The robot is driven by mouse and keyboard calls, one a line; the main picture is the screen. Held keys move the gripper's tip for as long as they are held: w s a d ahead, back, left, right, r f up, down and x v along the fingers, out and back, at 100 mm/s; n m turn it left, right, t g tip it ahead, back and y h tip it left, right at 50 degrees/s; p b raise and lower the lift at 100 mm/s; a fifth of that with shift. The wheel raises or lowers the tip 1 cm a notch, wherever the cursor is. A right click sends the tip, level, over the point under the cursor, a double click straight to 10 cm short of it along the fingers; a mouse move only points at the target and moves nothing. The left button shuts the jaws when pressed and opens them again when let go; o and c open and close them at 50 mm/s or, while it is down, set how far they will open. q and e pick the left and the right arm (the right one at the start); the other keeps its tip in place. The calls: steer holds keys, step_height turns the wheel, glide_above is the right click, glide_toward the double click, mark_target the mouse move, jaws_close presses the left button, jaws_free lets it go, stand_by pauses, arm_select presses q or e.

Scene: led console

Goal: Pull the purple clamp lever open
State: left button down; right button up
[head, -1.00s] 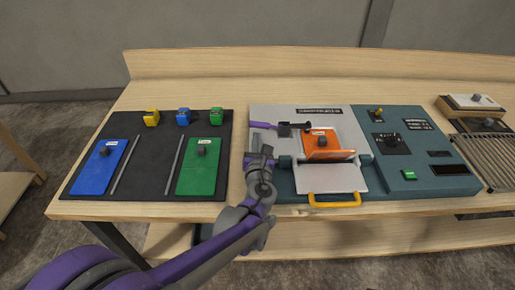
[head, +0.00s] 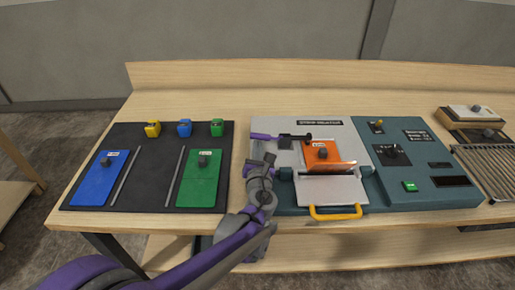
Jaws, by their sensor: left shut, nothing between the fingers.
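The purple clamp lever (head: 264,137) lies roughly level at the upper left of the console's grey plate. Its right end meets a dark clamp body (head: 294,138) beside the orange plate (head: 322,155). My left gripper (head: 260,162) is at the console's left edge, just below the lever in the picture. It is shut with nothing in it and appears apart from the lever. The exact gap in depth is hard to tell. My right gripper is not in view.
The console (head: 432,197) has an open lid with a yellow handle (head: 335,213) in front and switches on its right. A dark mat (head: 143,190) with blue and green plates lies left. A slatted rack (head: 487,168) is at far right.

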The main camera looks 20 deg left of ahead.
arm_select(q)
steer(key=shift+r+m, duration=0.2)
steer(key=shift+m, duration=0.1)
steer(key=r+m, duration=0.2)
steer(key=m, duration=0.1)
steer(key=shift+d+r+m, duration=0.2)
steer(key=shift+m, duration=0.1)
steer(key=m, duration=0.1)
steer(key=d+r+m, duration=0.1)
steer(key=r+m+p, duration=0.1)
steer(key=m, duration=0.1)
steer(key=shift+w+d+r+y, duration=0.2)
steer(key=shift+w+r+y, duration=0.05)
steer(key=shift+y, duration=0.15)
steer(key=shift+w+d+r, duration=0.15)
steer(key=shift+d+r, duration=0.25)
steer(key=shift+d, duration=0.1)
steer(key=shift+w+d+r, duration=0.15)
steer(key=shift+d+r, duration=0.25)
steer(key=shift+d, duration=0.25)
